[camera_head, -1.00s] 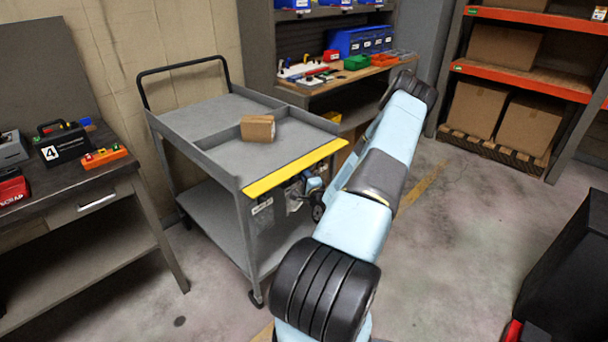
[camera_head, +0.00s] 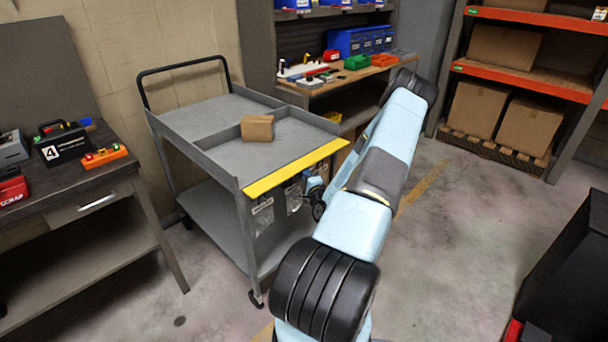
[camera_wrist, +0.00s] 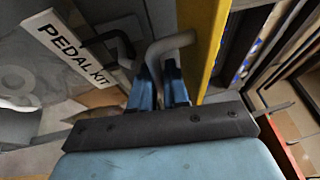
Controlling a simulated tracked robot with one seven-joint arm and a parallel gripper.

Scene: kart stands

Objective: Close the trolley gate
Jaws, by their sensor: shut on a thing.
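The grey trolley (camera_head: 220,240) stands left of my arm. A yellow bar (camera_head: 295,167) runs along the near edge of its top tray, where the trolley gate is. My gripper (camera_head: 312,190) is low under the right half of this bar, partly hidden by my arm. In the wrist view, my gripper (camera_wrist: 165,82) has its blue fingers close together on a grey bent handle (camera_wrist: 172,44), beside the yellow bar (camera_wrist: 208,40). The exact contact is partly hidden. I cannot tell whether the gate is fully closed.
A cardboard box (camera_head: 257,128) lies in the trolley's top tray. Labelled bags (camera_head: 262,215) hang below the yellow bar; a "PEDAL KIT" label (camera_wrist: 72,48) shows close to my fingers. A workbench (camera_head: 85,190) stands left, shelving (camera_head: 520,80) back right.

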